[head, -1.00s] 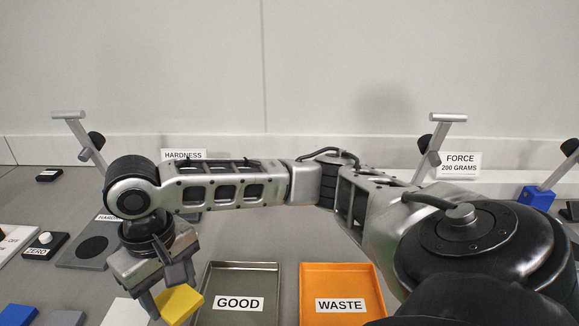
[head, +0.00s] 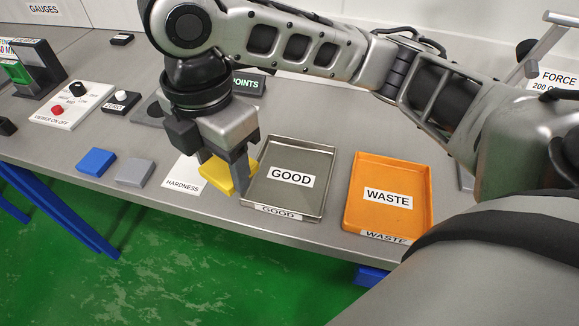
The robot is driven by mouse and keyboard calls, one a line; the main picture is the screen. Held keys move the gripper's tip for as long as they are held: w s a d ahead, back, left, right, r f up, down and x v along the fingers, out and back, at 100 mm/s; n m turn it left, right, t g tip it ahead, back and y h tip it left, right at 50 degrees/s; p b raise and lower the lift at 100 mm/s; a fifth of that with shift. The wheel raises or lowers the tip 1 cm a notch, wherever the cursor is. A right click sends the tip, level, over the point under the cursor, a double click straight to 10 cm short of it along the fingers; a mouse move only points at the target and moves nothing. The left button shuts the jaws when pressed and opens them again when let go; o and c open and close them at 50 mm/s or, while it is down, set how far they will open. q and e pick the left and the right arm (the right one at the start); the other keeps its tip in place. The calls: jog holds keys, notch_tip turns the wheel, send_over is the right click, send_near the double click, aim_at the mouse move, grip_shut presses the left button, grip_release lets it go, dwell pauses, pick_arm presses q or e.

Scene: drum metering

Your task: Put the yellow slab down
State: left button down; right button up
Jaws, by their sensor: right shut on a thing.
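The yellow slab (head: 214,178) is in my right gripper (head: 236,172), tilted, at the left edge of the grey GOOD tray. My right gripper is shut on it and points down. Whether the slab touches the tray rim or the white card below I cannot tell. The grey GOOD tray (head: 318,208) looks empty apart from its label. The orange WASTE tray (head: 420,217) stands to its right and also looks empty. A white HARDNESS card (head: 183,184) lies just left of the slab. My left gripper is not in view.
A blue slab (head: 96,161) and a grey slab (head: 134,172) lie left near the table's front edge. A control box (head: 72,104) with knobs and a green-screened device (head: 18,72) stand further left. Green floor lies beyond the front edge.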

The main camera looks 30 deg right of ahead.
jog(key=w+d+f, duration=0.1)
jog(key=d+f, duration=0.2)
jog(key=d, duration=0.4)
jog(key=b, duration=0.1)
send_over(288, 180)
jog(key=f, duration=0.5)
jog(key=shift+s+a+f, duration=0.1)
jog(key=shift+a+f, duration=0.05)
jog(key=shift+a, duration=0.2)
jog(key=f, duration=0.3)
jog(key=shift+d, duration=0.4)
jog(key=shift+f, duration=0.5)
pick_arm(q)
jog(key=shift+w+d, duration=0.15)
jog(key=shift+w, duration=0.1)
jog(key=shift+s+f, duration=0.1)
pick_arm(e)
jog(key=o, duration=1.1)
jog(key=shift+f, duration=0.15)
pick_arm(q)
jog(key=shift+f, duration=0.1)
